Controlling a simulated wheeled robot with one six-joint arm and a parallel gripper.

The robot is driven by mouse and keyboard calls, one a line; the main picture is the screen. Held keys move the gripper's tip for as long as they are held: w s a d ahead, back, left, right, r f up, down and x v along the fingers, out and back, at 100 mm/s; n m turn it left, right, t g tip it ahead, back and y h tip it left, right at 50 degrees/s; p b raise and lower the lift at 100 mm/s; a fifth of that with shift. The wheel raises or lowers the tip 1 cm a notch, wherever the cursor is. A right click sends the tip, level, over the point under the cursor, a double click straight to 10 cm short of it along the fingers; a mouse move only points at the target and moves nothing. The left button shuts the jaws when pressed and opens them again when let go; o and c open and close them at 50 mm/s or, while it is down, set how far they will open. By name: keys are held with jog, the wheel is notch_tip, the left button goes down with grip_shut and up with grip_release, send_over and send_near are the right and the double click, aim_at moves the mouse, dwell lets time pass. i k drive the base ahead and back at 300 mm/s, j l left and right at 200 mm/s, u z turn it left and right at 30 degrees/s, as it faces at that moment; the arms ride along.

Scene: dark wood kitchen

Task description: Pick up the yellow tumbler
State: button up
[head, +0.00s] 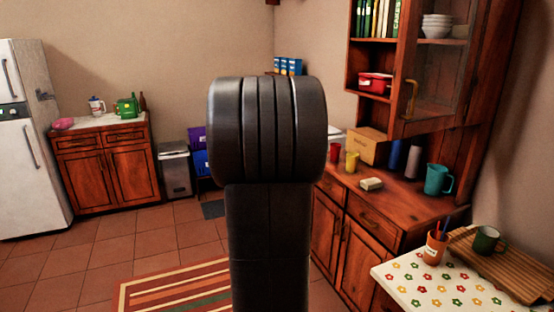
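The yellow tumbler (352,162) stands upright on the wooden counter of the hutch, right of the picture's middle. It is beside a red tumbler (335,152) on its left and in front of a cardboard box. A dark part of my arm fills the middle of the head view, just left of the tumblers. My gripper is not visible in this view.
On the counter are a butter-like block (371,184), a cardboard box (368,146) and a teal pitcher (438,180). A glass cabinet door (435,75) hangs above the counter. A flowered table (420,285) stands at front right. Tiled floor at left is open.

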aim_at(352, 158)
jog(key=i+j+u, duration=0.1)
jog(key=i, duration=0.7)
jog(key=i+j+u, duration=0.1)
jog(key=i+j, duration=0.15)
jog(key=i, duration=0.55)
jog(key=i+z, duration=0.25)
jog(key=z, duration=0.2)
jog(key=i+j+z, duration=0.1)
jog(key=i+z, duration=0.15)
jog(key=z, duration=0.15)
jog(key=i+j+z, duration=0.2)
jog(key=z, duration=0.25)
jog(key=i+j+z, duration=0.25)
jog(key=z, duration=0.2)
jog(key=i+j+z, duration=0.25)
jog(key=z, duration=0.15)
jog(key=i+j+z, duration=0.2)
jog(key=j+z, duration=0.25)
jog(key=i+j+z, duration=0.15)
jog(key=j+z, duration=0.25)
jog(key=l, duration=0.1)
